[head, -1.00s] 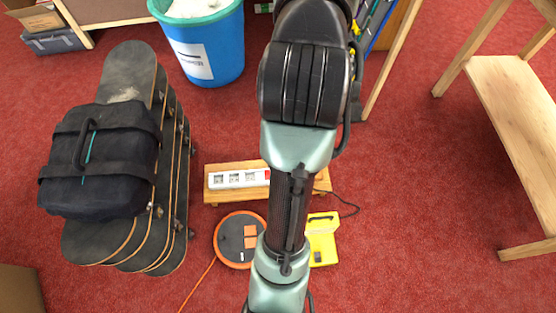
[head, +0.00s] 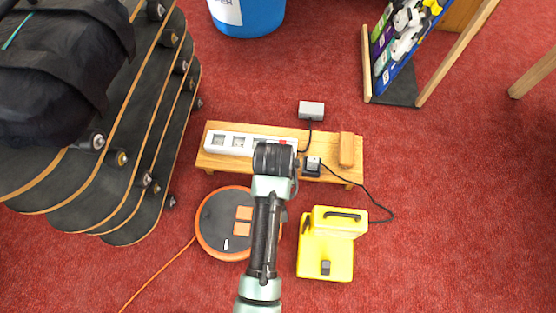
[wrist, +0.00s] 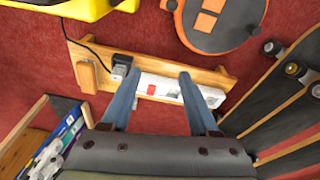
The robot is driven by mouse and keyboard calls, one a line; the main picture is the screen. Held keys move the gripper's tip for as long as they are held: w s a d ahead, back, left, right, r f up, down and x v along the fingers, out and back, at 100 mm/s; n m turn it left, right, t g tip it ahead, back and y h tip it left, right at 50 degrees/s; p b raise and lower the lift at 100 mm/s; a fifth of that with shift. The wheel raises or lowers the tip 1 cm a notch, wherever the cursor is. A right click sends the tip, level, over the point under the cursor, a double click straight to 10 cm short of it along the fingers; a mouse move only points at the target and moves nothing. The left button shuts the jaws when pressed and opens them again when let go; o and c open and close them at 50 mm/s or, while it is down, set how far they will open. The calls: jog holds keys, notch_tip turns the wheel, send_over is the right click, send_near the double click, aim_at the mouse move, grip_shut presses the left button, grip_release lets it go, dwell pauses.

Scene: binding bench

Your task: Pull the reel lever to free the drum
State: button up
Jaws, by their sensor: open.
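A round reel with an orange rim and dark face (head: 217,220) lies on the carpet, with two orange squares on top and an orange cord running to the lower left. My arm covers its right edge in the head view. It also shows at the top of the wrist view (wrist: 224,32). I cannot make out a reel lever in either view. My gripper (wrist: 160,73) is open and empty, its two fingers spread over the white power strip (wrist: 166,89) on the wooden bench (wrist: 75,56); contact cannot be told. In the head view my arm hides the fingers.
A yellow case (head: 325,262) stands right of the reel. A black plug (head: 312,166), a wooden block (head: 346,149) and a cable are on or by the bench. Stacked skateboards (head: 150,130) crowd the left. A blue bin (head: 262,18) stands behind.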

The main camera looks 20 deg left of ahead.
jog(key=s+f+b, duration=0.1)
jog(key=f, duration=0.2)
jog(key=s+f+g+b, duration=0.1)
jog(key=s+f, duration=0.1)
jog(key=f, duration=0.1)
jog(key=s+d+f+g, duration=0.1)
jog(key=f, duration=0.2)
jog(key=shift+s+n+h+b, duration=0.3)
jog(key=shift+s+b, duration=0.1)
notch_tip(320, 180, down, 12)
jog(key=b, duration=0.9)
jog(key=shift+f+b, duration=0.2)
jog(key=shift+b, duration=0.2)
jog(key=shift+c, duration=0.2)
grip_shut()
